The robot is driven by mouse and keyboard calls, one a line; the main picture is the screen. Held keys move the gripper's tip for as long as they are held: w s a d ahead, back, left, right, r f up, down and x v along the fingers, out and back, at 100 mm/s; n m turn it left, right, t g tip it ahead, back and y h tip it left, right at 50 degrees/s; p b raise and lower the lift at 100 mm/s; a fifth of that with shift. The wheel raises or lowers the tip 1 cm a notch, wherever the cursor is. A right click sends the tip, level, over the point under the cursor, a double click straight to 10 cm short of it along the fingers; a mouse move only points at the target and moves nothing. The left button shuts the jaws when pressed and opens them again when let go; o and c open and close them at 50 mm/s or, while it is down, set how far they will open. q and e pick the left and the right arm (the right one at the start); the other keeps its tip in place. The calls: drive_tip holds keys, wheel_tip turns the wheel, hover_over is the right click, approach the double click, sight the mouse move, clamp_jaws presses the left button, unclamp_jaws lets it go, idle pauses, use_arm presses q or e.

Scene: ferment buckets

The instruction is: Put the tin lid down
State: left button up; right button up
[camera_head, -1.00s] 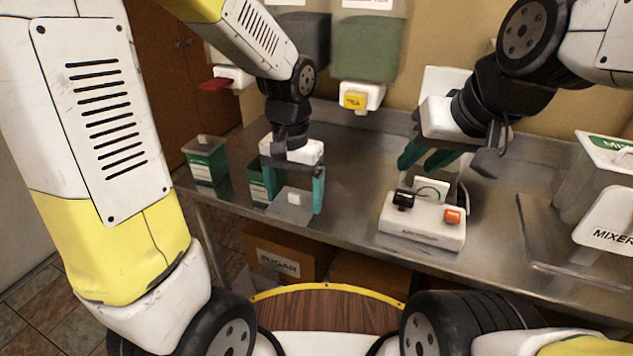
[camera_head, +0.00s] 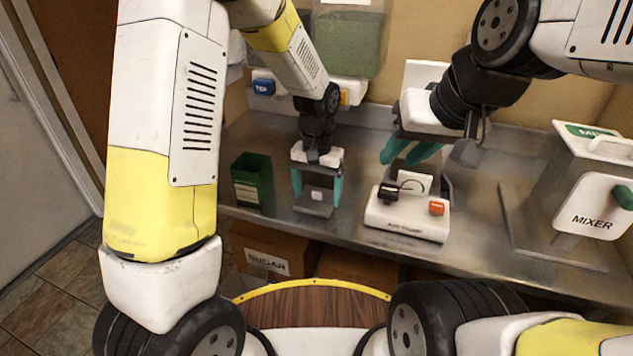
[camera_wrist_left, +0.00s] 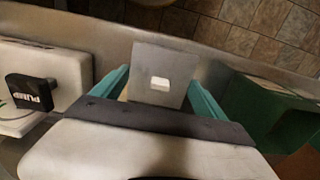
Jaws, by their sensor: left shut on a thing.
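The tin lid (camera_head: 314,207) is a grey square plate with a small white knob. My left gripper (camera_head: 317,190) is shut on it, with a teal finger at each side. In the left wrist view the lid (camera_wrist_left: 165,55) sits between the teal fingers of my left gripper (camera_wrist_left: 160,90). I cannot tell whether the lid touches the counter. A green tin (camera_head: 252,182) stands open-topped to the left of the gripper in the head view. My right gripper (camera_head: 410,152) is behind the pump console, and its finger gap is unclear.
The white console (camera_head: 408,218) with black and orange controls stands right of the lid. A mixer (camera_head: 590,205) on a metal plate is further right. The steel counter (camera_head: 345,220) has a narrow bare strip between lid and console. A sugar box (camera_head: 265,258) is below.

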sight(317, 199)
use_arm(q)
drive_tip(key=shift+w+f, duration=0.1)
drive_tip(key=shift+w, duration=0.95)
drive_tip(key=shift+f, duration=1.7)
drive_tip(key=shift+f, duration=0.15)
drive_tip(key=o, duration=1.2)
drive_tip(key=shift+o, duration=0.2)
wheel_tip(317, 199, up, 12)
drive_tip(key=s+a+r+n+t+h, duration=0.2)
drive_tip(key=s+a+r, duration=0.5)
drive_tip(key=a+r, duration=0.3)
drive_tip(key=s+a+r+t, duration=0.2)
drive_tip(key=s, duration=0.4)
drive_tip(key=s+a+r+n+t, duration=0.1)
drive_tip(key=s+a+r+t, duration=0.1)
drive_tip(key=s, duration=0.4)
drive_tip(key=shift+a, duration=0.45)
